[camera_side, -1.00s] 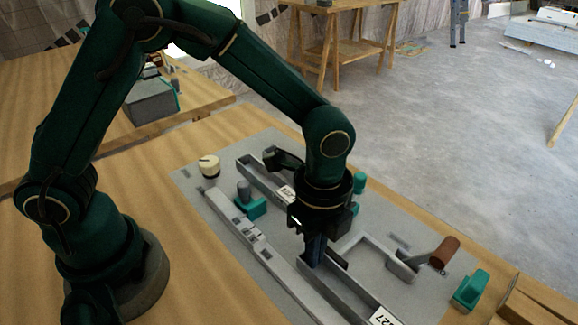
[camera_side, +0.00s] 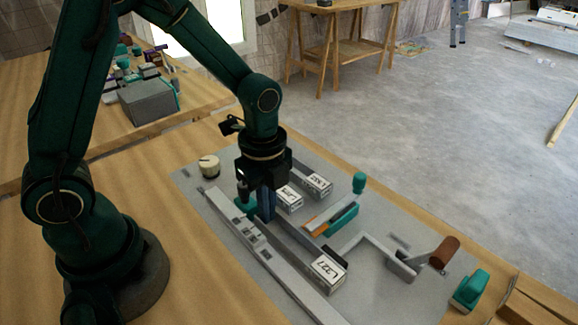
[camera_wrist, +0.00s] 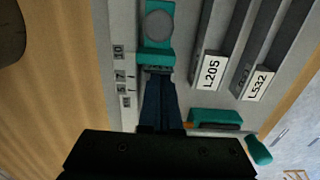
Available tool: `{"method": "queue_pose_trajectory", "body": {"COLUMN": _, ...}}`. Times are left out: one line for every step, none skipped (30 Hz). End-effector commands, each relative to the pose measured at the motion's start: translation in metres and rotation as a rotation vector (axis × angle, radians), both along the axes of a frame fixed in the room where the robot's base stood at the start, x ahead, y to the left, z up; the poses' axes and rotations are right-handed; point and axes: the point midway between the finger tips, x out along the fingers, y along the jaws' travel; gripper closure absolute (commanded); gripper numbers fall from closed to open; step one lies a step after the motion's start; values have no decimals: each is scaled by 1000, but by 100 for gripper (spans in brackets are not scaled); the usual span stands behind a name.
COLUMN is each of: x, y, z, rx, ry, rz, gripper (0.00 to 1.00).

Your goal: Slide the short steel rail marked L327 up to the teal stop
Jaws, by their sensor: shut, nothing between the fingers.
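The short steel rail marked L327 (camera_side: 327,270) lies on the grey panel in the side view, its label at the near end. Its far end is at my gripper (camera_side: 266,218), which is low over the panel. The teal stop (camera_side: 252,206), with a grey knob on it, is just beyond and partly hidden by my gripper. In the wrist view the teal stop (camera_wrist: 155,58) sits right at the tips of my gripper (camera_wrist: 158,72). The fingers are shut with nothing between them. They hide the rail there, so I cannot tell whether it touches the stop.
Rails L205 (camera_wrist: 211,72) and L532 (camera_wrist: 260,83) lie to the right in the wrist view. A cream dial (camera_side: 209,166), a teal-and-orange part (camera_side: 332,217) and a brown-handled crank (camera_side: 443,253) are also on the panel.

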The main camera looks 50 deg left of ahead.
Motion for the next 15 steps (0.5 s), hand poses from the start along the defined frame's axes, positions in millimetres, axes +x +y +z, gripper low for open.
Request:
{"method": "queue_pose_trajectory", "body": {"x": 0, "y": 5, "z": 0, "rx": 0, "ry": 0, "rz": 4, "gripper": 100}}
{"method": "queue_pose_trajectory", "body": {"x": 0, "y": 7, "z": 0, "rx": 0, "ry": 0, "rz": 3, "gripper": 100}}
{"method": "queue_pose_trajectory", "body": {"x": 0, "y": 8, "z": 0, "rx": 0, "ry": -1, "rz": 2, "gripper": 100}}
{"method": "queue_pose_trajectory", "body": {"x": 0, "y": 9, "z": 0, "rx": 0, "ry": -1, "rz": 1, "gripper": 100}}
{"method": "queue_pose_trajectory", "body": {"x": 0, "y": 10, "z": 0, "rx": 0, "ry": -1, "rz": 1, "gripper": 100}}
{"method": "queue_pose_trajectory", "body": {"x": 0, "y": 10, "z": 0, "rx": 0, "ry": -1, "rz": 0, "gripper": 100}}
{"method": "queue_pose_trajectory", "body": {"x": 0, "y": 10, "z": 0, "rx": 0, "ry": -1, "rz": 0, "gripper": 100}}
{"method": "queue_pose_trajectory", "body": {"x": 0, "y": 10, "z": 0, "rx": 0, "ry": -1, "rz": -1, "gripper": 100}}
{"method": "queue_pose_trajectory", "body": {"x": 0, "y": 9, "z": 0, "rx": 0, "ry": -1, "rz": -1, "gripper": 100}}
{"method": "queue_pose_trajectory", "body": {"x": 0, "y": 9, "z": 0, "rx": 0, "ry": -1, "rz": -1, "gripper": 100}}
{"method": "queue_pose_trajectory", "body": {"x": 0, "y": 9, "z": 0, "rx": 0, "ry": -1, "rz": -1, "gripper": 100}}
{"method": "queue_pose_trajectory", "body": {"x": 0, "y": 9, "z": 0, "rx": 0, "ry": -1, "rz": -1, "gripper": 100}}
{"method": "queue_pose_trajectory", "body": {"x": 0, "y": 9, "z": 0, "rx": 0, "ry": -1, "rz": -1, "gripper": 100}}
{"method": "queue_pose_trajectory", "body": {"x": 0, "y": 9, "z": 0, "rx": 0, "ry": -1, "rz": -1, "gripper": 100}}
{"method": "queue_pose_trajectory", "body": {"x": 0, "y": 9, "z": 1, "rx": 0, "ry": -1, "rz": -1, "gripper": 100}}
